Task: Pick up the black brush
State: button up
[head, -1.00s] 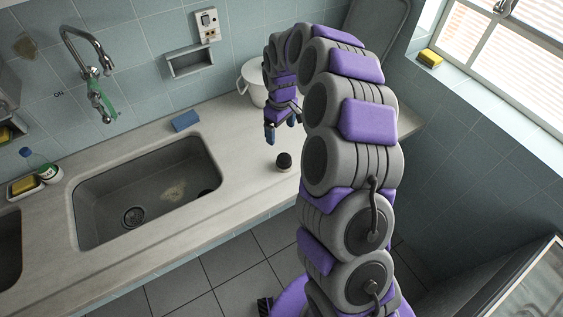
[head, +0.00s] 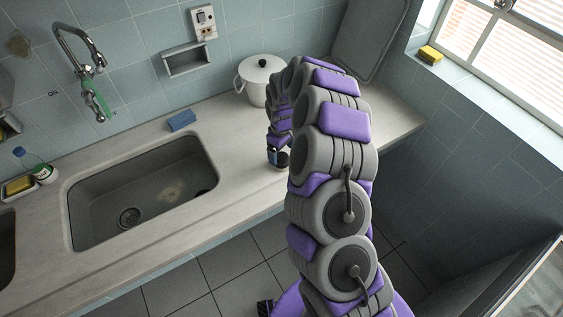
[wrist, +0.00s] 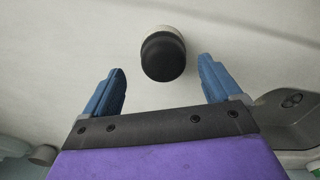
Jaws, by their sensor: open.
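The black brush, a short round piece with a black top and a pale base, is on the counter (head: 240,178) right of the sink. In the wrist view the brush (wrist: 163,57) is near the top middle, just beyond and between my fingertips. My gripper (wrist: 161,85) is open, with one blue finger on each side and nothing held. In the head view my gripper (head: 273,156) points down at the brush (head: 284,160), which the fingers and arm partly hide.
A grey sink (head: 140,190) is left of my gripper, and it also shows at the right in the wrist view (wrist: 285,125). A white lidded pot (head: 258,80) stands behind. A blue sponge (head: 181,121) lies behind the sink. The counter's front edge is close.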

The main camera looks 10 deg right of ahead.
aim_at(281, 156)
jog(key=shift+d+f, duration=0.1)
jog(key=shift+f, duration=0.2)
jog(key=f, duration=0.1)
jog(key=f+b, duration=0.1)
jog(key=f, duration=0.2)
jog(key=shift+s+a+f, duration=0.25)
jog(key=shift+a+f, duration=0.05)
jog(key=shift+d, duration=0.2)
jog(key=c, duration=0.5)
jog(key=shift+a+r, duration=0.1)
jog(key=shift+a, duration=0.05)
jog(key=c, duration=0.7)
jog(key=shift+c, duration=0.2)
